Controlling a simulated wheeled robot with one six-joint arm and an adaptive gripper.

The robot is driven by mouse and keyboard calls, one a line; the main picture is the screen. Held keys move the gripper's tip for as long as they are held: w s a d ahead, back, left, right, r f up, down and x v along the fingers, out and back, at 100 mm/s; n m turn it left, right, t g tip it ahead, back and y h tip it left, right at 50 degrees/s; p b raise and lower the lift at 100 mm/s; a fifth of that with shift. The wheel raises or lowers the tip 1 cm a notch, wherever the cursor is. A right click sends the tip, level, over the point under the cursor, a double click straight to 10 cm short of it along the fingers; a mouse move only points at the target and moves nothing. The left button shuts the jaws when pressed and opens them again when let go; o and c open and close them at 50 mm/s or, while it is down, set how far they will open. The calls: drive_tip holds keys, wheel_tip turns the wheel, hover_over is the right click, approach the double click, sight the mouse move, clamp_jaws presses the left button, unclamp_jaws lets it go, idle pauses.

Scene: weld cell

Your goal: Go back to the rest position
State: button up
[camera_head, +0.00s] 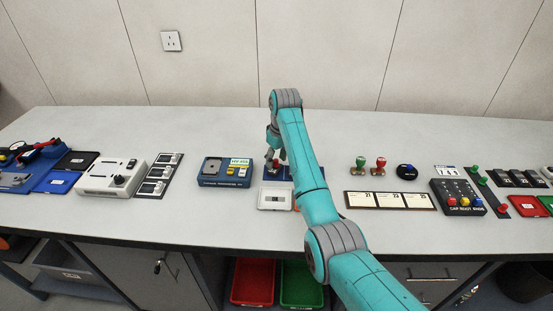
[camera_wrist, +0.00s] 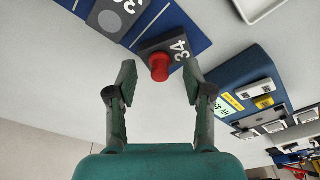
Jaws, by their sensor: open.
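My gripper (camera_wrist: 160,85) is open, with its two fingers spread apart and nothing between their pads. In the head view my gripper (camera_head: 271,150) hangs over the bench, partly hidden by my teal arm. Just beyond the fingertips in the wrist view is a dark block marked 34 with a red knob (camera_wrist: 160,68), on a blue board (camera_wrist: 184,22). The red knob also shows below my gripper in the head view (camera_head: 272,168). I cannot tell the exact gap between the fingers and the knob.
A blue boxed device (camera_head: 224,172) stands left of my gripper, and a white cassette-like box (camera_head: 275,199) lies in front. Green (camera_head: 361,163) and red (camera_head: 380,165) stamps and a card strip (camera_head: 389,200) are right of my arm. The bench (camera_head: 220,138) is clear behind.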

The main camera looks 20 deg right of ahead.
drive_tip(key=shift+r, duration=3.4)
